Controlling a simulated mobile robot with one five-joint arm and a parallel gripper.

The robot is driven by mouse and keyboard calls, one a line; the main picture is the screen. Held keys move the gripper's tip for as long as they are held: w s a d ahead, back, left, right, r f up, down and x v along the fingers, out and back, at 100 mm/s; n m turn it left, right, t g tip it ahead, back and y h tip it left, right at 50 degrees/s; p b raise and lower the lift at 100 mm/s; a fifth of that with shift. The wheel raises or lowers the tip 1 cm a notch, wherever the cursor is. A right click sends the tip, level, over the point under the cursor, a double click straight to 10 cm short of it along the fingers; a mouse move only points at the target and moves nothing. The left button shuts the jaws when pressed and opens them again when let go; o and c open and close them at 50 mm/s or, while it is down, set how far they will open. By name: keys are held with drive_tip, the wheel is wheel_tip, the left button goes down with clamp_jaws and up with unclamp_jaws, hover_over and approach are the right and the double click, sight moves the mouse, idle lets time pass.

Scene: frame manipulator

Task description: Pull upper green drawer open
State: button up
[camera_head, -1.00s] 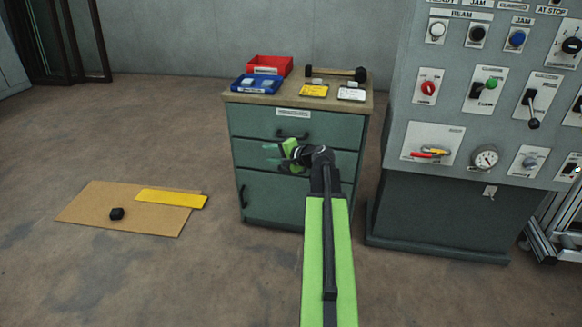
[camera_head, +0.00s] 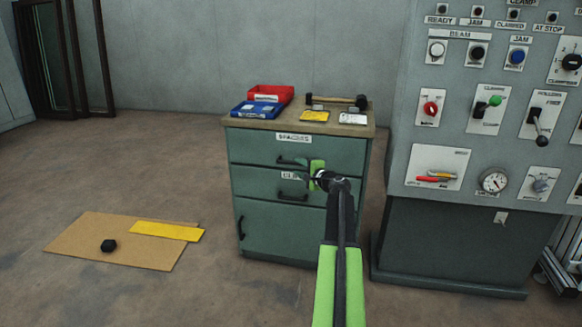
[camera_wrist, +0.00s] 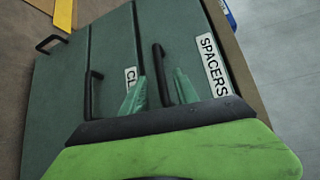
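The green drawer cabinet stands ahead of me. Its upper drawer (camera_head: 345,155) carries a "SPACERS" label and looks shut. My gripper (camera_head: 302,168) is in front of this drawer and partly covers its dark handle in the head view. In the wrist view the upper drawer's handle (camera_wrist: 160,75) lies between the two spread green fingers of my gripper (camera_wrist: 160,92). The fingers are open, one on each side of the handle. I cannot tell whether they touch it or how far they reach past it. The drawer below, with a partly hidden label, has its own handle (camera_wrist: 92,95).
On the cabinet top are a red bin (camera_head: 270,93), a blue bin (camera_head: 256,109), a hammer (camera_head: 340,100) and cards. A grey control panel (camera_head: 470,165) stands close on the right. A cardboard sheet (camera_head: 80,240) lies on the floor at left. Floor in between is free.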

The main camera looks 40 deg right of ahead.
sight(292, 164)
drive_tip(key=x, duration=0.6)
drive_tip(key=shift+w+b, duration=0.15)
drive_tip(key=shift+b, duration=0.15)
clamp_jaws()
idle(1.0)
